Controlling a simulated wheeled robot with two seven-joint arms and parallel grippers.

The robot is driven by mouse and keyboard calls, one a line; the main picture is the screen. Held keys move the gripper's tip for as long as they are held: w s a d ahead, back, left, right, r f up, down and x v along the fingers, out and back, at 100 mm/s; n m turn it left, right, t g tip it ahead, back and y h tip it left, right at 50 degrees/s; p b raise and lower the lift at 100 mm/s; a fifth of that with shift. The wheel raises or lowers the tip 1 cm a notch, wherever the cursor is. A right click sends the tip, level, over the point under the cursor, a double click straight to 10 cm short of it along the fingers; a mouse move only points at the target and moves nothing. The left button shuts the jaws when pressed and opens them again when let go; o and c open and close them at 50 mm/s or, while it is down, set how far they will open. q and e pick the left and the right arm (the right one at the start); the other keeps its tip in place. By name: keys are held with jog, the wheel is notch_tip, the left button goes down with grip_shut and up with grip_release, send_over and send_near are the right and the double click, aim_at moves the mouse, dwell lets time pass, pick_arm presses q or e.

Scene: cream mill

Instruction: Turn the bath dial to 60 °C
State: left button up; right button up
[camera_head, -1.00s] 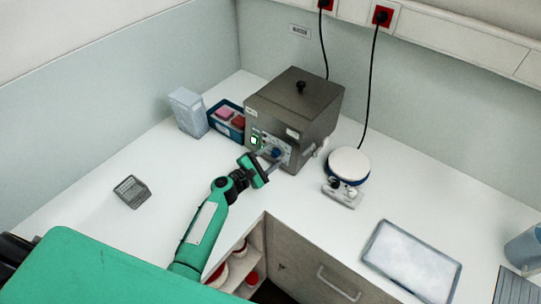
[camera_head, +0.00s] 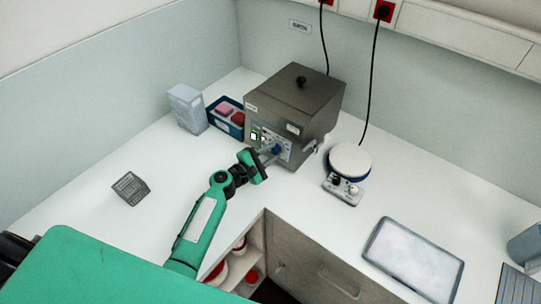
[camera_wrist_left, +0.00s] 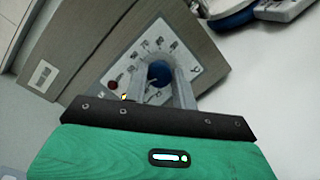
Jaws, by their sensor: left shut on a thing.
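The water bath (camera_head: 290,108) is a grey-brown metal box with a black-knobbed lid, standing at the back corner of the counter. Its blue dial (camera_head: 276,149) sits on a pale front panel; in the left wrist view the dial (camera_wrist_left: 159,73) lies between the two grey fingers. My left gripper (camera_head: 271,155) reaches the panel from the front, shut on the dial; the wrist view shows its fingertips (camera_wrist_left: 160,75) on either side of it. Printed marks ring the dial, too small to read. The fingers cover part of the panel. My right gripper is not in view.
A blue tray with pink and red items (camera_head: 227,113) and a pale box (camera_head: 187,108) stand left of the bath. A round white-topped stirrer (camera_head: 349,160) is at its right. A calculator-like device (camera_head: 131,188) and a shallow tray (camera_head: 380,272) lie on the counter.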

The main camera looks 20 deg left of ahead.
pick_arm(q)
jog(key=shift+f+m+b, duration=0.25)
jog(key=shift+m+b, duration=0.45)
jog(key=shift+m, duration=0.2)
jog(key=m+g+b, duration=0.1)
jog(key=m, duration=0.2)
jog(key=shift+r+b, duration=0.15)
jog(key=shift+b, duration=0.15)
jog(key=m+b, duration=0.1)
jog(key=m, duration=0.2)
jog(key=shift+r+g, duration=0.1)
jog(key=shift+g, duration=0.2)
jog(key=shift+m, duration=1.2)
jog(key=shift+r+g+y, duration=0.1)
jog(key=shift+g+y, duration=0.2)
jog(key=o, duration=1)
